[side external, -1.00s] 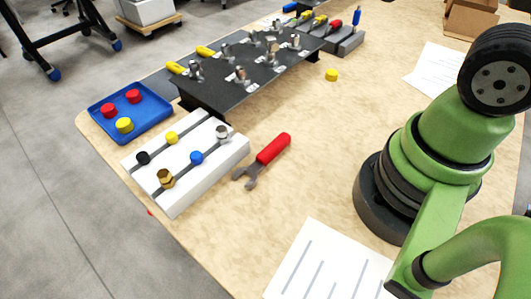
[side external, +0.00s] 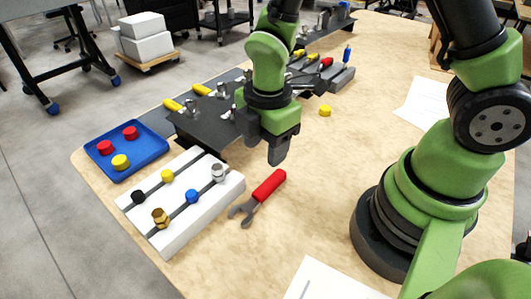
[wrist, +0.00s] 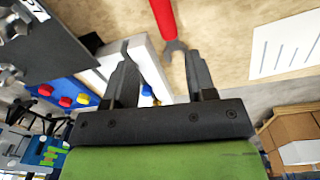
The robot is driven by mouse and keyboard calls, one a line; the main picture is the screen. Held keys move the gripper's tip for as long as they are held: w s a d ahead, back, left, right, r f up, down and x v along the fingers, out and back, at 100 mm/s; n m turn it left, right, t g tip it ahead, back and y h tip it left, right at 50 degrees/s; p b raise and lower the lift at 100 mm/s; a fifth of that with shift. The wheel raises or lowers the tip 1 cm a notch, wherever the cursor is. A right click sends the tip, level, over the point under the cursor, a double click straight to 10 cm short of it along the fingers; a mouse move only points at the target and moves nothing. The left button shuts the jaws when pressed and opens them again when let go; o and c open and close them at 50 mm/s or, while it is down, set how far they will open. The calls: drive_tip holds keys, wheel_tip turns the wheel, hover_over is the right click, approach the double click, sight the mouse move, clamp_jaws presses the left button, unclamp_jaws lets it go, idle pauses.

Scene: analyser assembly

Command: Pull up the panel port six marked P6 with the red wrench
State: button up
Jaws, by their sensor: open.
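The red wrench (side external: 264,190) lies flat on the table in front of the black panel, its grey open jaw toward the lower left. It also shows at the top of the wrist view (wrist: 165,22).
A white block (side external: 222,192) with black, yellow and blue caps and metal fittings stands left of the wrench. A blue tray (side external: 95,165) with two red caps and a yellow one is further left. A yellow cap (side external: 325,111) and paper sheets lie on the table.

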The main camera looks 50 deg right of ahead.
sight(265, 185)
wheel_tip(265, 185, down, 3)
drive_tip(key=shift+s+a+r+n, duration=0.15)
drive_tip(key=shift+n, duration=0.65)
drive_tip(key=shift+f, duration=3)
clamp_jaws()
drive_tip(key=shift+d+r, duration=0.25)
drive_tip(key=shift+r, duration=0.75)
drive_tip(key=shift+d+r, duration=0.25)
drive_tip(key=shift+r, duration=0.75)
drive_tip(key=shift+d+r, duration=0.25)
drive_tip(key=shift+r, duration=0.75)
